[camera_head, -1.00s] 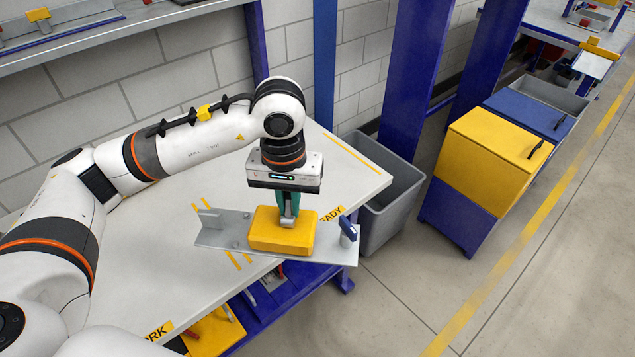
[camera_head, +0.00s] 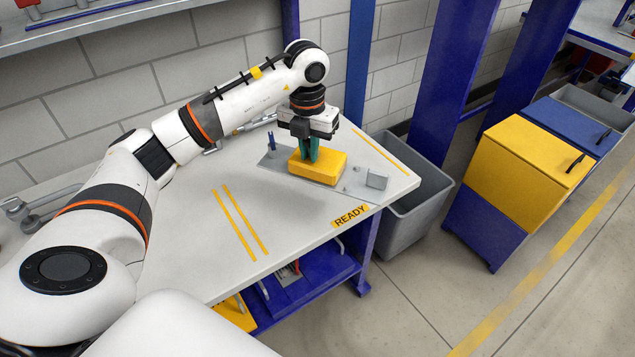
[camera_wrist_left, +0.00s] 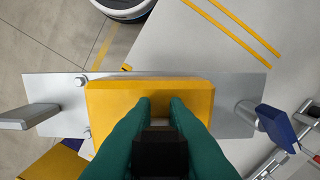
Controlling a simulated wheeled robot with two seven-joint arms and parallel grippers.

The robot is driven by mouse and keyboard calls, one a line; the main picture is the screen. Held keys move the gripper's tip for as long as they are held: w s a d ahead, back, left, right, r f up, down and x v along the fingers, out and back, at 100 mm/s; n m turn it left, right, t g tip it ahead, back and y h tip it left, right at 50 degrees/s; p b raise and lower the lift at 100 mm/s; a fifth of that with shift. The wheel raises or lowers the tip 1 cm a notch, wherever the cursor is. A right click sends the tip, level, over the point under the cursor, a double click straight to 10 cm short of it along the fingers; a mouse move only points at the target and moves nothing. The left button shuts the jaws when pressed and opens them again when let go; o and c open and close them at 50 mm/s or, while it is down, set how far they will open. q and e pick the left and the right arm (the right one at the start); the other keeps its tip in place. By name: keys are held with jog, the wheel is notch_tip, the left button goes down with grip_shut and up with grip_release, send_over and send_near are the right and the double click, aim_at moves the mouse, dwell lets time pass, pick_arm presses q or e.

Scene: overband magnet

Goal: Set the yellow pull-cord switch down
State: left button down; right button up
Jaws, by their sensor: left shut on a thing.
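The yellow pull-cord switch (camera_head: 322,168) is a yellow block on a flat grey metal plate (camera_head: 352,190). The plate has a grey bracket (camera_head: 377,179) at one end and a small blue part (camera_head: 271,141) at the other. My left gripper (camera_head: 310,158) points down, its green fingers shut on the yellow block. The switch is level at the back right of the white table (camera_head: 290,230); whether the plate touches the top I cannot tell. In the left wrist view, the fingers (camera_wrist_left: 160,101) cover part of the yellow block (camera_wrist_left: 110,98). My right gripper is not in view.
The READY label (camera_head: 350,216) and yellow lines (camera_head: 239,222) mark the table, whose front and middle are bare. A grey bin (camera_head: 412,210) stands beyond its right end. A yellow-and-blue cabinet (camera_head: 525,160) stands farther right. A block wall (camera_head: 110,90) runs behind.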

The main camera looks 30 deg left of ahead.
aim_at(297, 151)
pick_arm(q)
jog(key=a+n, duration=0.1)
jog(key=n, duration=0.1)
jog(key=a+f+n, duration=0.1)
jog(key=n, duration=0.2)
jog(key=w+a+n, duration=0.1)
jog(key=a+n, duration=0.1)
jog(key=n, duration=0.1)
jog(key=shift+f+b, duration=0.2)
jog(key=shift+b, duration=0.1)
jog(key=n, duration=0.1)
jog(key=a+n, duration=0.1)
jog(key=shift+a+f+n, duration=0.1)
jog(key=shift+f+n, duration=0.1)
jog(key=shift+n, duration=0.2)
jog(key=shift+a+f+n, duration=0.15)
jog(key=shift+f+n, duration=0.05)
jog(key=shift+n, duration=0.2)
notch_tip(297, 151, down, 10)
jog(key=shift+w+r+p, duration=0.1)
jog(key=shift+r+p, duration=0.05)
jog(key=shift+p, duration=0.35)
jog(key=c, duration=1.4)
grip_release()
jog(key=shift+c, duration=0.2)
